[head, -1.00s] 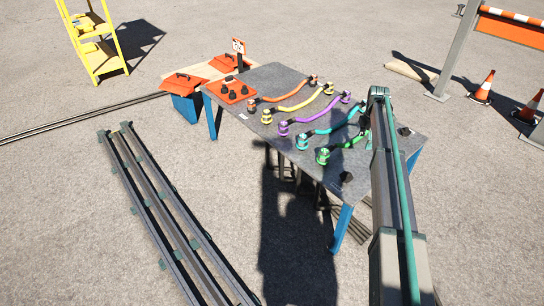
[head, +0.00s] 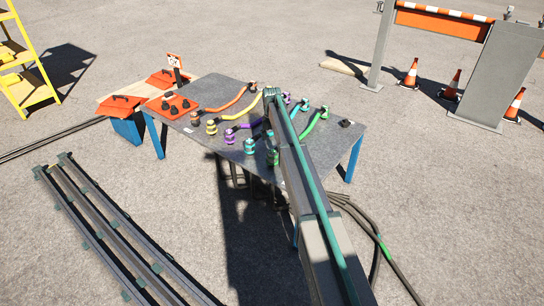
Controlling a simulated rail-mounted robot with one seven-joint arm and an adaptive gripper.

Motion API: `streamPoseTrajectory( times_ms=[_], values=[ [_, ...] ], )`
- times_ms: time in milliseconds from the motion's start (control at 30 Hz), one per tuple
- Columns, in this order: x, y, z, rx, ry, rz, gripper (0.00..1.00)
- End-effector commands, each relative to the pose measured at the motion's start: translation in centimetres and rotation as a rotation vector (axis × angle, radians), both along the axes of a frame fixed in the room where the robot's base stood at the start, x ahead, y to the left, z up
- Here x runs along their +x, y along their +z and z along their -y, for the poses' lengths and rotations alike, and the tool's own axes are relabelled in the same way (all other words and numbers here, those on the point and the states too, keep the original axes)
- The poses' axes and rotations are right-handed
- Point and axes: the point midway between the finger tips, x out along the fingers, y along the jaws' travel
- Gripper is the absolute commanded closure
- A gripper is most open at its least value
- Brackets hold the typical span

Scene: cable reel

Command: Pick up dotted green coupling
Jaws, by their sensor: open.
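Two green couplings sit at the ends of a green hose (head: 314,122) on the grey table (head: 215,160). The near green coupling (head: 272,157) is at the table's front edge, just left of my arm and partly close behind it. The far green coupling (head: 323,112) is to the right of my arm. Dots are too small to make out on either. My arm reaches over the table, and its elbow end crosses the middle of the hoses. My gripper is hidden behind the arm.
Orange, yellow, purple and teal hoses with couplings lie beside the green one; the teal coupling (head: 250,145) is close to the near green one. An orange plate (head: 171,106) with black knobs is at the left. A dark piece (head: 346,124) lies at the table's right.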

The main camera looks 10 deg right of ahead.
Motion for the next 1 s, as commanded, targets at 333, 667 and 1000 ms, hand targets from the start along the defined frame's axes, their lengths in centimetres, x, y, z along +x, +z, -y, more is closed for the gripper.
streamPoseTrajectory(
  times_ms=[333, 667, 1000],
  values=[
    [0.0, -3.9, 0.0, -0.001, -0.002, -0.001, 0.23],
    [-0.3, -7.6, 0.4, 0.000, -0.003, -0.001, 0.23],
    [-0.2, -8.9, 0.4, 0.000, -0.003, 0.000, 0.23]
  ],
)
